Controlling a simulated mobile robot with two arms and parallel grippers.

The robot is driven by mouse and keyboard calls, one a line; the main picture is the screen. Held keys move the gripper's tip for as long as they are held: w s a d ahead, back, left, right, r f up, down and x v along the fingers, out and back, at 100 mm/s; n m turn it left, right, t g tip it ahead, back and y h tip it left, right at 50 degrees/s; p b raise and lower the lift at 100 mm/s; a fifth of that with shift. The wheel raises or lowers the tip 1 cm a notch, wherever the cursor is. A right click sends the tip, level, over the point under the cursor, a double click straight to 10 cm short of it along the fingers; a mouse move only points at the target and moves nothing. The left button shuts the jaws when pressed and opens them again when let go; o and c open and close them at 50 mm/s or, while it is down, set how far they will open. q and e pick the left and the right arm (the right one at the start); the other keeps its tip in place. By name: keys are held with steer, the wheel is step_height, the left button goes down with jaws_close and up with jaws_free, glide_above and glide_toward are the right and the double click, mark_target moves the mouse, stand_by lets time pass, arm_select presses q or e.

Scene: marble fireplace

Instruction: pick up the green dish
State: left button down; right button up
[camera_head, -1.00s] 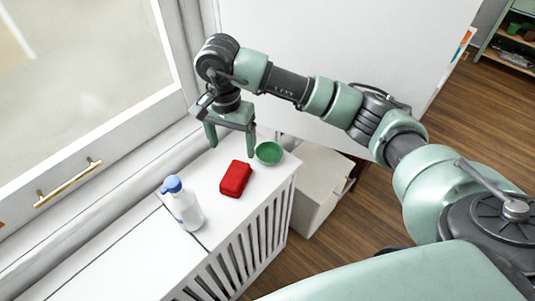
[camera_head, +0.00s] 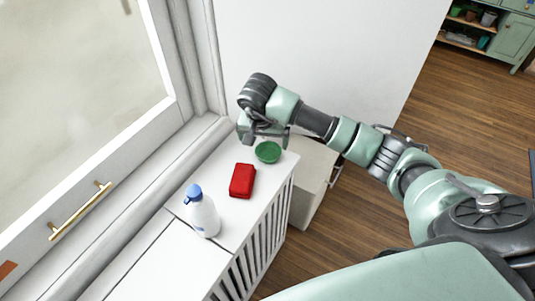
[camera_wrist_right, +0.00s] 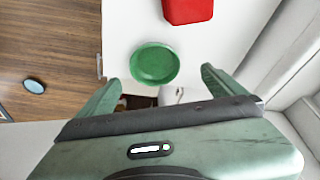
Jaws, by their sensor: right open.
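The green dish (camera_head: 268,152) is small, round and shallow. It sits on the white slatted cabinet top (camera_head: 218,214) near its far end. My right gripper (camera_head: 263,138) is just beyond the dish in the head view, its fingers partly hidden. In the right wrist view its two green fingers (camera_wrist_right: 158,82) are spread apart, and the dish (camera_wrist_right: 155,63) shows between and just ahead of their tips. The gripper is open and holds nothing. My left gripper is in neither view.
A red block-like object (camera_head: 242,180) lies close to the dish on the cabinet top. A white bottle with a blue cap (camera_head: 202,212) stands nearer. A window frame (camera_head: 150,165) borders the left, and a white box (camera_head: 312,178) stands beside the cabinet's right end.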

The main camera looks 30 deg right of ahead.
mark_target(268, 154)
steer(key=f, duration=0.1)
steer(key=d+f+p, duration=0.1)
steer(key=f, duration=0.1)
steer(key=shift+d+f, duration=0.2)
steer(key=shift+f, duration=0.1)
steer(key=shift+x, duration=1.25)
steer(key=shift+w+f, duration=0.1)
steer(key=shift+c, duration=1)
steer(key=c, duration=1.3)
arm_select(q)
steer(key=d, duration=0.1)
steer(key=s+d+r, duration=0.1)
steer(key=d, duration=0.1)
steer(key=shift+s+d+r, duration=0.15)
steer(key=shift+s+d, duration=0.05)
arm_select(e)
steer(key=shift+c, duration=0.2)
